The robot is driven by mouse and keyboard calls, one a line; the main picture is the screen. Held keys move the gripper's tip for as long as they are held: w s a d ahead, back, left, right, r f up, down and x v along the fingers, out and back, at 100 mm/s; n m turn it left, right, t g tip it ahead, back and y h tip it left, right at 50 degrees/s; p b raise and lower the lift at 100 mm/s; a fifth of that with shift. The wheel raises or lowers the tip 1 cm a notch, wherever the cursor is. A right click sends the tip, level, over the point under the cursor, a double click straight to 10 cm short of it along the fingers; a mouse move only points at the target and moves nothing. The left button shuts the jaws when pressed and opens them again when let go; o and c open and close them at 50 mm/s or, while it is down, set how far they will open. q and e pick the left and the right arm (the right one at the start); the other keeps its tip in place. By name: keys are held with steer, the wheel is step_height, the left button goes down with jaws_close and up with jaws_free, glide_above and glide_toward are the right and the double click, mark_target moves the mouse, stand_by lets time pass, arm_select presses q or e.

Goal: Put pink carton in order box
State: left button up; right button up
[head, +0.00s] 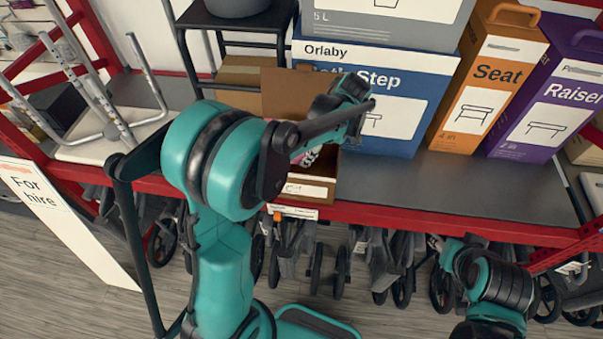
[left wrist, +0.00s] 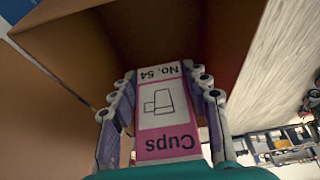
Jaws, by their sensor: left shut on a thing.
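The pink carton (left wrist: 165,110), pink and white and marked "Cups" and "No. 54", sits between the fingers of my left gripper (left wrist: 165,90) in the left wrist view. The fingers close on both its sides. The open brown cardboard order box (head: 322,186) stands on the shelf in the head view, and its brown walls (left wrist: 150,35) fill the top of the left wrist view. My left gripper (head: 312,155) is at the box's opening, and my arm hides most of the carton there. I cannot tell how deep the carton is. My right arm is at lower right, its fingers not visible.
On the grey shelf (head: 455,190) with its red front edge stand a blue "Step" box (head: 400,95), an orange "Seat" box (head: 487,80) and a purple "Raiser" box (head: 548,100). Folded wheeled frames stand below. A white "For hire" sign (head: 70,220) is at left.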

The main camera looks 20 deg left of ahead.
arm_select(q)
steer(key=f, duration=0.6)
steer(key=shift+w, duration=0.25)
steer(key=shift+s+f+b, duration=0.1)
steer(key=shift+f+b, duration=0.2)
steer(key=shift+f, duration=1.85)
steer(key=o, duration=1.3)
